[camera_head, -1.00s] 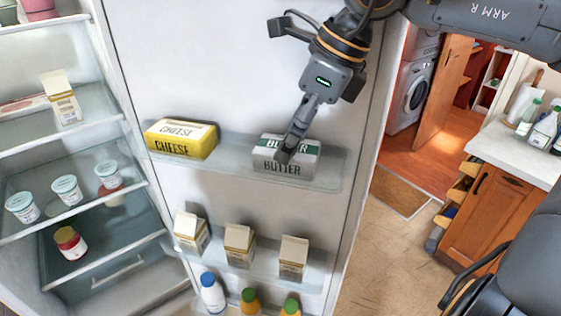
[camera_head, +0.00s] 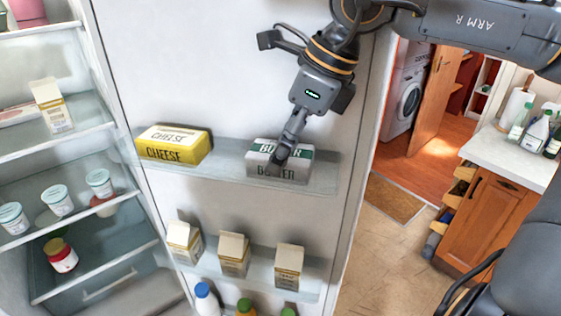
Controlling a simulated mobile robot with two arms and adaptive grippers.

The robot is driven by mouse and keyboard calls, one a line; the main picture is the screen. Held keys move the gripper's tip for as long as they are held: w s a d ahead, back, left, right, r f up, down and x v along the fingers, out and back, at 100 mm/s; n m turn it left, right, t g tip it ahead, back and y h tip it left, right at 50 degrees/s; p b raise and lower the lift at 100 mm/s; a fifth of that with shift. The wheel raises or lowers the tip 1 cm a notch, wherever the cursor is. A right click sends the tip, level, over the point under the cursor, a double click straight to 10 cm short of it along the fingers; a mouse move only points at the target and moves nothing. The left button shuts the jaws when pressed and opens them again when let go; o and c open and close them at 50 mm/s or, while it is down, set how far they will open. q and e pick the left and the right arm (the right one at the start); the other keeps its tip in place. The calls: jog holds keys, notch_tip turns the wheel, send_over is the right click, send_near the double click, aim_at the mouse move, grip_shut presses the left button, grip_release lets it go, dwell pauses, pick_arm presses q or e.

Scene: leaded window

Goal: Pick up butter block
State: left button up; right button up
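The butter block (camera_head: 297,169), a grey-white box with a green band and the word BUTTER, lies on the upper shelf of the open fridge door. My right gripper (camera_head: 281,156) comes down from above, and its fingers overlap the front of the block and cover part of the lettering. Its fingers show nearly edge-on, so I cannot tell whether they are open or shut, or whether they touch the block. The block appears to rest on the shelf. My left gripper is not in view.
A yellow cheese block (camera_head: 174,147) sits left of the butter on the same door shelf (camera_head: 225,170). Several cartons (camera_head: 234,254) stand on the shelf below, with bottles under them. Fridge shelves with yogurt cups (camera_head: 58,200) are at left. A counter (camera_head: 510,155) is at right.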

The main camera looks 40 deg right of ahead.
jog(key=c, duration=0.8)
